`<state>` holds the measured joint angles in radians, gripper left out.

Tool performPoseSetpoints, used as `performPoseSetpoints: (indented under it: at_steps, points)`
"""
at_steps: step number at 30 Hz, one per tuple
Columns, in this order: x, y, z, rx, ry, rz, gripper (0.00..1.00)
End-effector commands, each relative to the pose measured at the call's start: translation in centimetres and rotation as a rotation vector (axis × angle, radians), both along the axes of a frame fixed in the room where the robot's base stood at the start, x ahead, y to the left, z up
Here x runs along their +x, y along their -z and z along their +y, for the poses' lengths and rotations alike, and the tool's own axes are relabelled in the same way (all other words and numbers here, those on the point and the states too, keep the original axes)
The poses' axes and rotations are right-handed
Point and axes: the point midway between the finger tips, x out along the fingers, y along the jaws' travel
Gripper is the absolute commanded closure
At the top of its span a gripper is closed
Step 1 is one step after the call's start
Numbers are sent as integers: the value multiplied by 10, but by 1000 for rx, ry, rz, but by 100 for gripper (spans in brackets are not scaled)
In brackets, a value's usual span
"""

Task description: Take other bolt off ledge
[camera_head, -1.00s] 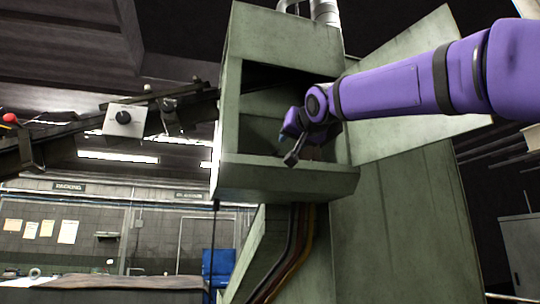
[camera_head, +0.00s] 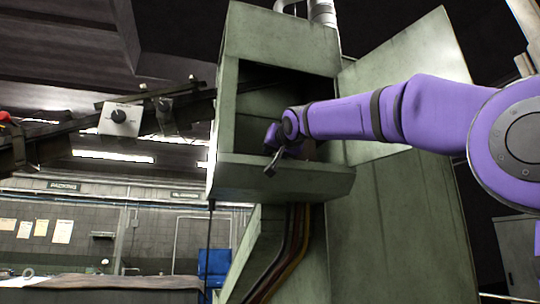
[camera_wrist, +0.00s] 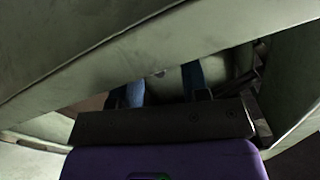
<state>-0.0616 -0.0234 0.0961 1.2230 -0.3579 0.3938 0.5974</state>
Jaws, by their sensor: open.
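The ledge (camera_head: 285,180) is the pale green lip of the open box on the machine's front. My gripper (camera_head: 271,166) is at the mouth of that box, just above the lip, angled down and left. Its jaws are open and I see nothing held. In the wrist view, the dark gripper bar (camera_wrist: 165,122) lies beneath a green slanted edge (camera_wrist: 150,75), which covers much of the space in front. I cannot make out a bolt in either view; the inside of the box is dark and partly hidden by my arm.
The green box's side wall (camera_head: 225,110) and top (camera_head: 285,40) close in around the opening. A sloping dark rail (camera_head: 65,135) with a white control box (camera_head: 120,119) runs up to it from the left. Cables (camera_head: 293,245) hang below the ledge.

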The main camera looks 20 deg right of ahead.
Motion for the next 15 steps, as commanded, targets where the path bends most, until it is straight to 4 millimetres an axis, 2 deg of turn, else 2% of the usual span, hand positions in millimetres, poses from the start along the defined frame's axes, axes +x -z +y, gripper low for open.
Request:
performPoseSetpoints:
  at_steps: [3,9,15]
  points:
    - [0,0,0,0,0,0,58]
    - [0,0,0,0,0,0,100]
    - [0,0,0,0,0,0,100]
